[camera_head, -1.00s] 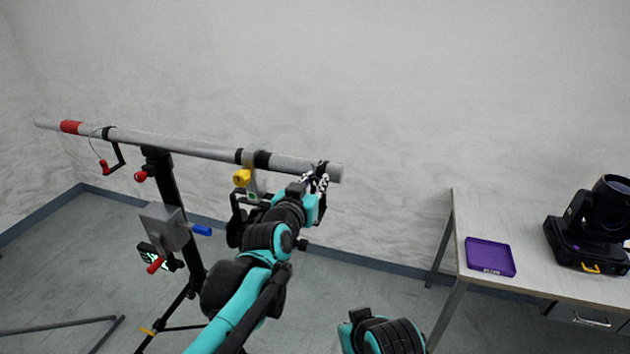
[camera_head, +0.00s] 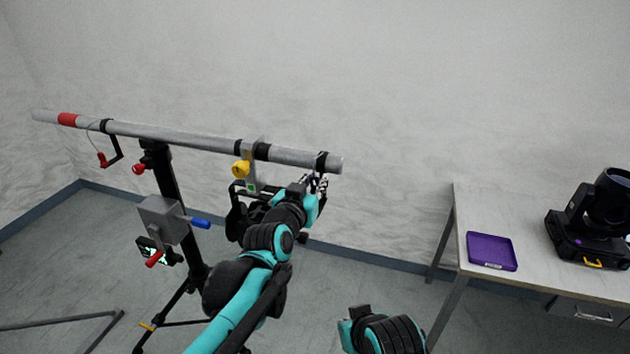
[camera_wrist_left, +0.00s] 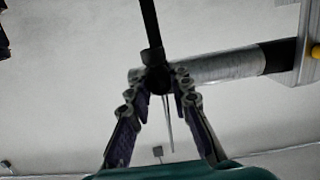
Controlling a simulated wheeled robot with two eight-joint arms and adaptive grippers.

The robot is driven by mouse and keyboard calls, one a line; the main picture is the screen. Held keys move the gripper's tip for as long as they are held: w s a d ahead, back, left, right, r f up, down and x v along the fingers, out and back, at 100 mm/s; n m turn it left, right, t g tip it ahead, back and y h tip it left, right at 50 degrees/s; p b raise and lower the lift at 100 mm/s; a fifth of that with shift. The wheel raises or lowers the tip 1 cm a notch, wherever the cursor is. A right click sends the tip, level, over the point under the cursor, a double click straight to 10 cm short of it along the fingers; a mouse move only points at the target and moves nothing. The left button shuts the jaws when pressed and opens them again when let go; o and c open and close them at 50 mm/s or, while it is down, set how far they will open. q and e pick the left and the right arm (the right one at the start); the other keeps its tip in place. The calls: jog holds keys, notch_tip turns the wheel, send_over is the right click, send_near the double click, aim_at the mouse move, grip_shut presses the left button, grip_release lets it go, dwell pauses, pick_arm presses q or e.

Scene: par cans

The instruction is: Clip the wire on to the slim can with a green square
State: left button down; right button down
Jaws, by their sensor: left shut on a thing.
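A dark can with a green square (camera_head: 252,185) on its bracket hangs under the grey bar, near the bar's right end. It has a yellow clamp knob (camera_head: 241,169), and my left arm partly hides its body. My left gripper (camera_head: 316,182) is just below the right end of the bar, right of the can. In the left wrist view my left gripper (camera_wrist_left: 158,80) is shut on a black piece of what looks like the wire (camera_wrist_left: 150,35). A black loop (camera_head: 321,161) shows on the bar above my gripper. My right gripper is not clearly shown.
The grey bar (camera_head: 200,139) rests on a black stand (camera_head: 165,190) with a winch box (camera_head: 163,218). At right, a table (camera_head: 455,230) holds a purple tray (camera_head: 491,251) and a black moving-head light (camera_head: 590,225). Floor between stand and table is mostly clear.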

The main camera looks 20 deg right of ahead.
pick_arm(q)
jog(key=shift+f+b, duration=1)
jog(key=shift+f, duration=0.55)
jog(key=shift+w+a+f, duration=0.1)
jog(key=shift+w+a, duration=1.05)
jog(key=shift+a, duration=0.5)
jog(key=shift+w+a+f, duration=0.1)
jog(key=shift+w+a, duration=1)
jog(key=shift+a, duration=0.6)
jog(key=shift+w+a+f, duration=0.1)
jog(key=shift+w+a, duration=1.05)
jog(key=shift+a, duration=0.5)
jog(key=shift+f+b, duration=0.6)
jog(key=shift+f, duration=0.6)
jog(key=c, duration=1.3)
grip_release()
